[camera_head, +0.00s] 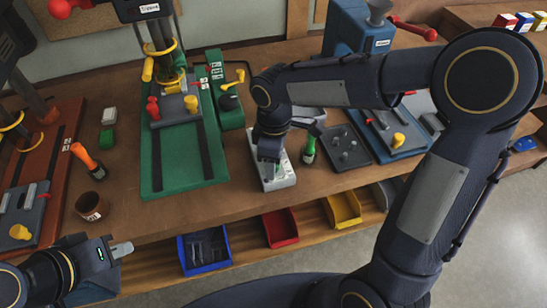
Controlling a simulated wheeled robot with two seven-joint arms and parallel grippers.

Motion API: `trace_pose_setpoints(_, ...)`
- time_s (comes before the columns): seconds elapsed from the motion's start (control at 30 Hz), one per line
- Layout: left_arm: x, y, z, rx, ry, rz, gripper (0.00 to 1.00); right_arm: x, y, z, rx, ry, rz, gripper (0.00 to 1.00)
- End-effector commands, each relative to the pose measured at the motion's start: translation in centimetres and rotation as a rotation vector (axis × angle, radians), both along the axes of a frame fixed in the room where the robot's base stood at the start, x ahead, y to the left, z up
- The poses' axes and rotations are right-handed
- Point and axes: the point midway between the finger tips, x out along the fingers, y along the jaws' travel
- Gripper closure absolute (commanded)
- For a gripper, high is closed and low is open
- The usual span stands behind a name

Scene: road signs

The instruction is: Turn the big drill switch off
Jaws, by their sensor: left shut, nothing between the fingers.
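A green drill press stands at the centre left on a green base (160,178), with a grey table and red and yellow knobs. Another drill stands at the far left on a red-brown base (54,140). A light grey box (284,179) lies on the bench; I cannot tell whether it holds the big drill switch. My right gripper (269,158) points down over this box and hides part of it. Its finger opening and any contact are unclear. My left gripper (122,249) is shut and empty at the lower left, in front of the bench edge.
A green tool with a yellow lever (231,103) stands behind the box. A green-handled tool (309,149), a dark tray (345,147) and a blue-based vise (397,139) lie to the right. A brown cup (91,207) is left. Blue, red and yellow bins (343,210) sit below.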

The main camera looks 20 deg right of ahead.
Motion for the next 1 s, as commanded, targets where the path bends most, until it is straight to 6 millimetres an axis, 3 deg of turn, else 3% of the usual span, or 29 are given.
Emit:
trace_pose_setpoints(0.23,0.0,0.0,0.0,0.000,0.000,0.000,1.00,0.1,0.0,0.8,0.000,-0.002,0.000,0.48)
trace_pose_setpoints(0.63,0.0,0.0,-0.1,0.000,0.000,0.000,1.00,0.3,-0.1,7.0,0.001,-0.003,0.000,0.48)
trace_pose_setpoints(1.0,0.0,0.0,-0.1,0.000,0.000,0.000,1.00,0.3,-0.2,7.8,0.000,0.000,0.000,0.48)
